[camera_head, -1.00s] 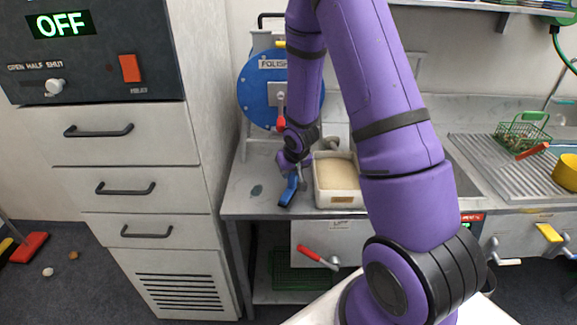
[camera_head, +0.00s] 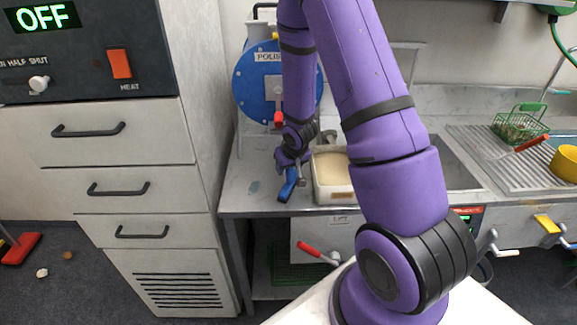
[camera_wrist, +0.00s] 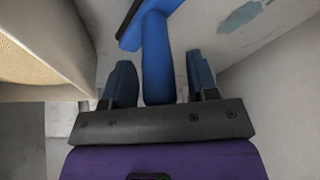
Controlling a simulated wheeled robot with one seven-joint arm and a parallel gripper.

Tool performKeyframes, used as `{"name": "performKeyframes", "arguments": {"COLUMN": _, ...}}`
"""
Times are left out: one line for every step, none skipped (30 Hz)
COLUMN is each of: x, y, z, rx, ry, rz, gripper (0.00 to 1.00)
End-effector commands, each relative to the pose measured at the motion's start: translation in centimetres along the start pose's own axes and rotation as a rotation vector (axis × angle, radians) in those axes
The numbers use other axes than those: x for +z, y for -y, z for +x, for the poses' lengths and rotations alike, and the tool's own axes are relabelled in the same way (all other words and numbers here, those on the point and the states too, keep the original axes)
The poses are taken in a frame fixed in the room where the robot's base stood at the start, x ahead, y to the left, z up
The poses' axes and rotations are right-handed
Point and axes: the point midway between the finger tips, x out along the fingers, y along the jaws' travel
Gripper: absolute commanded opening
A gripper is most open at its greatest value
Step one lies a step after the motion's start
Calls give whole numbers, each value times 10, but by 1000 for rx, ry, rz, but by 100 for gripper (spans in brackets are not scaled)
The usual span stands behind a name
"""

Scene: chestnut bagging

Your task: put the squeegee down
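The blue squeegee (camera_head: 287,187) is at the front left of the steel counter, below my gripper (camera_head: 291,168). In the wrist view, the squeegee's blue handle (camera_wrist: 158,55) runs between my two fingers, with a visible gap on each side. My gripper (camera_wrist: 160,65) is open around the handle and does not grip it.
A cream-filled tub (camera_head: 330,193) stands just right of the squeegee. A blue disc machine (camera_head: 262,88) is behind. The drawer cabinet (camera_head: 130,150) rises on the left. A sink and ribbed drainer (camera_head: 480,150) with a green basket (camera_head: 520,124) are at right.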

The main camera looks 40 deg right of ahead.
Motion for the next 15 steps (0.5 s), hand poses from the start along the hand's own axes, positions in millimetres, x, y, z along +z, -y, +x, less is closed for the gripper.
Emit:
{"name": "performKeyframes", "arguments": {"x": 0, "y": 0, "z": 0, "rx": 0, "ry": 0, "rz": 0, "gripper": 55}}
{"name": "performKeyframes", "arguments": {"x": 0, "y": 0, "z": 0, "rx": 0, "ry": 0, "rz": 0, "gripper": 55}}
{"name": "performKeyframes", "arguments": {"x": 0, "y": 0, "z": 0, "rx": 0, "ry": 0, "rz": 0, "gripper": 55}}
{"name": "performKeyframes", "arguments": {"x": 0, "y": 0, "z": 0, "rx": 0, "ry": 0, "rz": 0, "gripper": 55}}
{"name": "performKeyframes", "arguments": {"x": 0, "y": 0, "z": 0, "rx": 0, "ry": 0, "rz": 0, "gripper": 55}}
{"name": "performKeyframes", "arguments": {"x": 0, "y": 0, "z": 0, "rx": 0, "ry": 0, "rz": 0, "gripper": 55}}
{"name": "performKeyframes", "arguments": {"x": 0, "y": 0, "z": 0, "rx": 0, "ry": 0, "rz": 0, "gripper": 55}}
{"name": "performKeyframes", "arguments": {"x": 0, "y": 0, "z": 0, "rx": 0, "ry": 0, "rz": 0, "gripper": 55}}
{"name": "performKeyframes", "arguments": {"x": -1, "y": 0, "z": -1, "rx": 0, "ry": -1, "rz": 0, "gripper": 55}}
{"name": "performKeyframes", "arguments": {"x": -1, "y": 0, "z": -2, "rx": 0, "ry": -1, "rz": 1, "gripper": 55}}
{"name": "performKeyframes", "arguments": {"x": -2, "y": 0, "z": -4, "rx": 0, "ry": -1, "rz": 1, "gripper": 55}}
{"name": "performKeyframes", "arguments": {"x": -2, "y": 0, "z": -7, "rx": 0, "ry": -2, "rz": 1, "gripper": 55}}
{"name": "performKeyframes", "arguments": {"x": -2, "y": 0, "z": -9, "rx": 0, "ry": -2, "rz": 1, "gripper": 55}}
{"name": "performKeyframes", "arguments": {"x": -2, "y": 0, "z": -12, "rx": 0, "ry": -2, "rz": 2, "gripper": 55}}
{"name": "performKeyframes", "arguments": {"x": -2, "y": 0, "z": -17, "rx": 0, "ry": -2, "rz": 2, "gripper": 55}}
